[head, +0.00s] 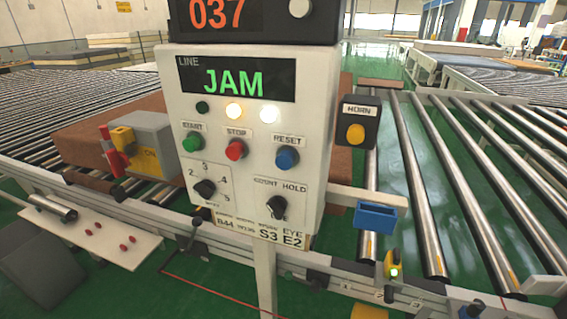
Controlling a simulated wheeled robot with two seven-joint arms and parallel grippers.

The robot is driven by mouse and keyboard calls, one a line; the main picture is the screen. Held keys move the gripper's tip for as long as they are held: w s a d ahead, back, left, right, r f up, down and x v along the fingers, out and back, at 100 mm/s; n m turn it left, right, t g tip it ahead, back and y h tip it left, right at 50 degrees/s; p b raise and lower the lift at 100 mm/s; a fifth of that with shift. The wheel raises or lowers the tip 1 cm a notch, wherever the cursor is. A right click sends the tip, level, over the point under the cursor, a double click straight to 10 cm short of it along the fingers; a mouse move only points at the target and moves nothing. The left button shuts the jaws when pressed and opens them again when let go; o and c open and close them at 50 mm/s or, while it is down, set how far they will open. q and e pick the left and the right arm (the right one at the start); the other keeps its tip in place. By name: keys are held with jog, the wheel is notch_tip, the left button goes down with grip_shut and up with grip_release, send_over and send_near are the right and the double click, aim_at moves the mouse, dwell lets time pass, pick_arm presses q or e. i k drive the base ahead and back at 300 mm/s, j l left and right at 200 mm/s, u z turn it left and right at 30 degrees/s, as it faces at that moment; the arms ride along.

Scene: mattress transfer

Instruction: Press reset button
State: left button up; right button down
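The blue reset button (287,158) sits on the right side of a white control panel (314,180), under a label reading RESET. The red stop button (236,149) and the green start button (193,142) are to its left. The panel's display (235,82) reads JAM in green. Below it, one lamp is dark and two are lit. Neither of my grippers shows in the head view.
Roller conveyors (450,170) run behind the panel on both sides. A horn box (357,128) with a yellow button is right of the panel. A grey box with a red handle (110,150) stands left. Brown blocks lie behind the panel. The space before the panel looks clear.

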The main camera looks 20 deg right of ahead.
aim_at(286, 158)
jog(key=k+u, duration=0.35)
jog(key=k+j+u, duration=0.25)
jog(key=k+u, duration=0.15)
jog(key=k, duration=0.15)
jog(key=k+j+u, duration=0.35)
jog(key=k+l, duration=0.05)
jog(key=k, duration=0.05)
